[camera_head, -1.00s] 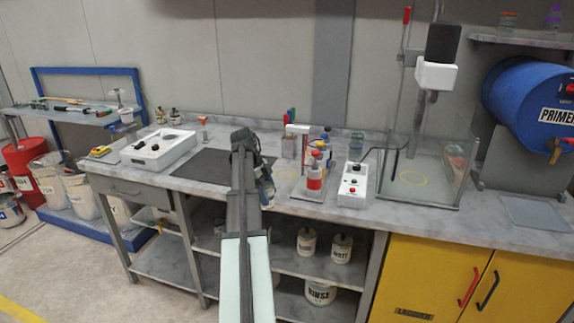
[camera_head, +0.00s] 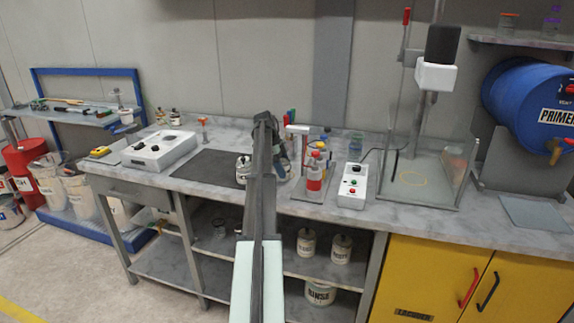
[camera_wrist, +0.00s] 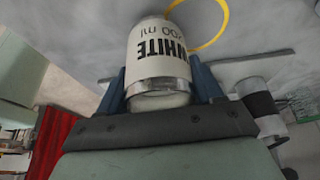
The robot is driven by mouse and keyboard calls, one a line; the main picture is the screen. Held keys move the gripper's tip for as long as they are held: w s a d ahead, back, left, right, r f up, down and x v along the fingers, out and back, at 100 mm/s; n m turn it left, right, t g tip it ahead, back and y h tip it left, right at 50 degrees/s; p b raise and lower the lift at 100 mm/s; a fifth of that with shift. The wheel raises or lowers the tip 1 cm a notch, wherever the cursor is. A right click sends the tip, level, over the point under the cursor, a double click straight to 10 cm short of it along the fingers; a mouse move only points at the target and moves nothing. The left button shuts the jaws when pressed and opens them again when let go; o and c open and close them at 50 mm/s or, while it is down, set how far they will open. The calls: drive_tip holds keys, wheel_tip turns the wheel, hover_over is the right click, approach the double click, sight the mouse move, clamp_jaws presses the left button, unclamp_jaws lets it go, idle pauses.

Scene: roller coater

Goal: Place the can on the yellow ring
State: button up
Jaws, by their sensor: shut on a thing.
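My gripper (camera_wrist: 165,88) is shut on a white can (camera_wrist: 158,55) with a metal rim, labelled "WHITE" in black. In the wrist view the can sits between the blue fingers, its far end overlapping part of a yellow ring (camera_wrist: 222,29) on the grey bench. I cannot tell whether the can touches the bench. In the head view my gripper (camera_head: 283,160) is over the bench just right of the dark mat; my arm hides most of the held can and the ring there.
Another can (camera_head: 243,169) stands left of my arm, by the dark mat (camera_head: 208,168). To the right are a tray with red bottles (camera_head: 314,178), a white button box (camera_head: 352,186) and a clear-walled enclosure (camera_head: 440,190) with another yellow ring (camera_head: 413,179). A white control box (camera_head: 160,152) stands left.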

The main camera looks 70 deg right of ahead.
sight(287, 162)
drive_tip(key=d, duration=0.4)
drive_tip(key=shift+d, duration=0.1)
drive_tip(key=shift+d+f, duration=0.1)
drive_tip(key=shift+d, duration=0.2)
drive_tip(key=shift+a+f, duration=0.15)
drive_tip(key=shift+f, duration=0.05)
drive_tip(key=shift+f, duration=0.15)
drive_tip(key=o, duration=1.2)
drive_tip(key=shift+w+r, duration=0.1)
drive_tip(key=shift+r, duration=0.3)
drive_tip(key=w, duration=1.2)
drive_tip(key=shift+w+r, duration=0.15)
drive_tip(key=shift+r, duration=0.15)
